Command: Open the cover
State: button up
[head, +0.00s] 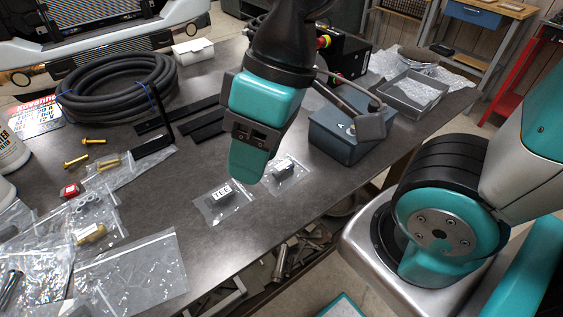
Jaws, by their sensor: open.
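A blue-grey box (335,145) with a letter A on it stands on the dark workbench, right of centre. A dark bar with a grey block (371,125) at its end lies across or above the box; I cannot tell whether it is attached. No other part is clearly a cover. My gripper (247,165) hangs over the middle of the bench, left of the box and apart from it. It points down, is open, and appears empty. The teal finger and housing hide part of the bench behind.
Bagged parts (217,202) lie below my gripper. A coiled black hose (118,88), black bars (205,122) and brass bolts (76,161) lie left. A grey tray (413,92) stands behind the box at right. The workbench (225,265) has its front edge at lower right.

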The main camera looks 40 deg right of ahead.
aim_at(330, 118)
jog(key=k, duration=1.3)
jog(key=z, duration=0.55)
jog(key=i, duration=1)
jog(key=u, duration=0.5)
